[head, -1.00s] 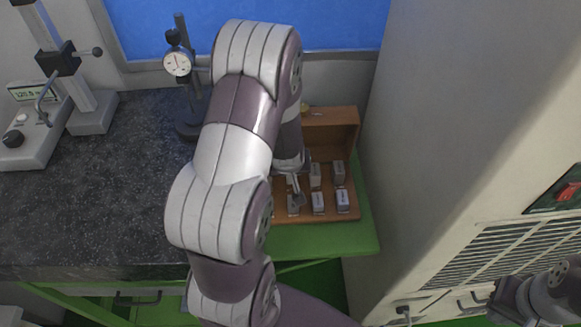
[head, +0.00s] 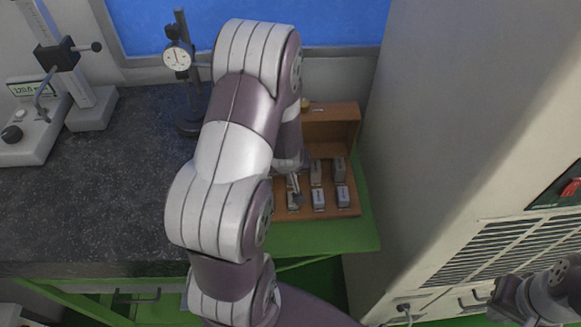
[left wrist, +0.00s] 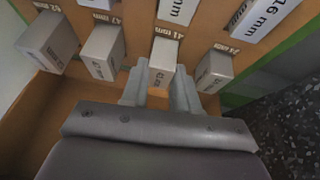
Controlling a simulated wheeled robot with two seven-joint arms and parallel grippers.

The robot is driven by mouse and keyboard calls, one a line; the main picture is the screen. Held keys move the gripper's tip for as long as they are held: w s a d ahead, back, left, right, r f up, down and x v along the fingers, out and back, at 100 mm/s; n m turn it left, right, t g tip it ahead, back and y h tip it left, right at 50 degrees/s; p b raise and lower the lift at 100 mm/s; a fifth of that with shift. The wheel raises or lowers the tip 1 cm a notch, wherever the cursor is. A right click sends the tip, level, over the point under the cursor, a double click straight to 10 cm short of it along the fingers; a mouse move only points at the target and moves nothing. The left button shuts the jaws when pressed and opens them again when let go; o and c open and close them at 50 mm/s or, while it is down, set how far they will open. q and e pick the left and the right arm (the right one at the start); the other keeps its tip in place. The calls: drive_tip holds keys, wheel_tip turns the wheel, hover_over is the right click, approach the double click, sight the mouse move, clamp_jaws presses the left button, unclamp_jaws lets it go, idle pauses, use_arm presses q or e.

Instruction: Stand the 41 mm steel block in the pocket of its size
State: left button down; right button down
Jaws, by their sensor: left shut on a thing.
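The steel block (left wrist: 162,62) is a pale grey block with a small mark on its face, in the left wrist view. My left gripper (left wrist: 160,88) is shut on it, one finger on each side. In the head view this gripper (head: 296,190) is over the near left of the wooden case (head: 325,126), partly hidden by my arm. A printed label reading 41 mm (left wrist: 168,37) is just beyond the held block. The pocket is mostly hidden by block and fingers, so I cannot tell how deep the block sits. My right gripper (head: 512,302) is at the lower right, its jaws unclear.
Several other grey blocks stand in the case, close on both sides of the held one, such as this block (left wrist: 103,52) and this one (left wrist: 215,72). A dial gauge stand (head: 178,60) and a height gauge (head: 62,60) stand left. A tall cabinet (head: 455,130) is right.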

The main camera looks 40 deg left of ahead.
use_arm(q)
drive_tip(key=shift+r, duration=0.1)
drive_tip(key=c, duration=0.8)
unclamp_jaws()
drive_tip(key=shift+s, duration=0.1)
drive_tip(key=p+v, duration=0.5)
drive_tip(key=v, duration=0.7)
drive_tip(key=shift+s+d+r, duration=0.1)
drive_tip(key=shift+d+r, duration=0.05)
drive_tip(key=shift+r, duration=0.15)
